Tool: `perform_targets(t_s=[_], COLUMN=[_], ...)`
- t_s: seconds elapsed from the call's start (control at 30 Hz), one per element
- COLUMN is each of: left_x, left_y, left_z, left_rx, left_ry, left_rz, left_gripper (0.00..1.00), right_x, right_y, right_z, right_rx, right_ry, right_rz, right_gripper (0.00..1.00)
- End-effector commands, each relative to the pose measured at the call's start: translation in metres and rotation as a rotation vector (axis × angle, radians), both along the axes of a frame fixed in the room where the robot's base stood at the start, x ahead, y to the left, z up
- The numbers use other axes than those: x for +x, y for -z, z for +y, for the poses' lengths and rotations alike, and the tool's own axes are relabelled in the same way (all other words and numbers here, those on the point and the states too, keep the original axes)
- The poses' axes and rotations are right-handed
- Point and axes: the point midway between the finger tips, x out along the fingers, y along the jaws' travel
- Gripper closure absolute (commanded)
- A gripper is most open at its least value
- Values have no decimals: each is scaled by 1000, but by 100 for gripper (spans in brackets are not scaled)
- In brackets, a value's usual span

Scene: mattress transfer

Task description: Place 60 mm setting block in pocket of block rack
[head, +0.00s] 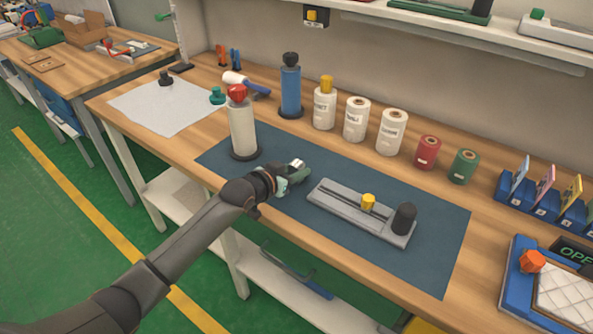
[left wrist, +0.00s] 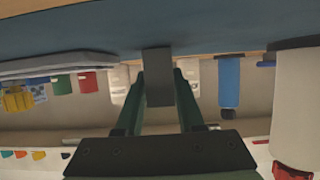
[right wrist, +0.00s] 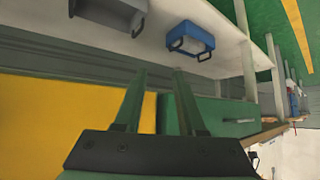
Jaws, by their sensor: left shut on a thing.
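My left gripper (head: 298,172) is over the blue mat, just left of the grey slotted fixture (head: 335,204). In the left wrist view my left gripper (left wrist: 158,72) is shut on a small grey block (left wrist: 158,88), likely the setting block. The block's far end overlaps the mat (left wrist: 90,32) in that view; I cannot tell whether they touch. A blue rack (head: 541,211) with several compartments and coloured tags stands at the right of the bench; it may be the block rack. My right gripper (right wrist: 159,72) is open and empty in the right wrist view, outside the head view.
A white roll on a dark stand (head: 243,130) is close left of the left gripper. A blue tray (head: 518,285) is at front right. The mat's front right (head: 430,262) is clear.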

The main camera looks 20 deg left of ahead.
Motion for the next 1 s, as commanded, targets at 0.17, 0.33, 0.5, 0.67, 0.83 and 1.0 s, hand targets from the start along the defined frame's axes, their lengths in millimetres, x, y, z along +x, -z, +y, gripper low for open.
perform_targets(t_s=[0.17, 0.33, 0.5, 0.67, 0.83, 1.0], left_x=[1, 1, 0, 0, 0, -2], left_y=[-1, 1, 4, 4, 4, 1], left_z=[-1, -1, -1, -1, -1, 0], left_rx=[-3, -2, -1, -1, -1, -1], left_ry=[1, 1, 1, 1, 1, 1], left_rz=[-9, -8, -2, -2, -2, -1], left_gripper=[100, 100, 50, 33, 33, 33], right_x=[0, 0, 0, 0, 0, 0], right_y=[0, 1, 1, 1, 1, -1], right_z=[0, 0, 0, 0, 0, 0], right_rx=[0, 0, 0, 0, 0, 0], right_ry=[0, 0, 0, 0, 0, 0], right_rz=[0, 0, 0, 0, 0, 0], right_gripper=[60, 60, 60, 60, 60, 60])
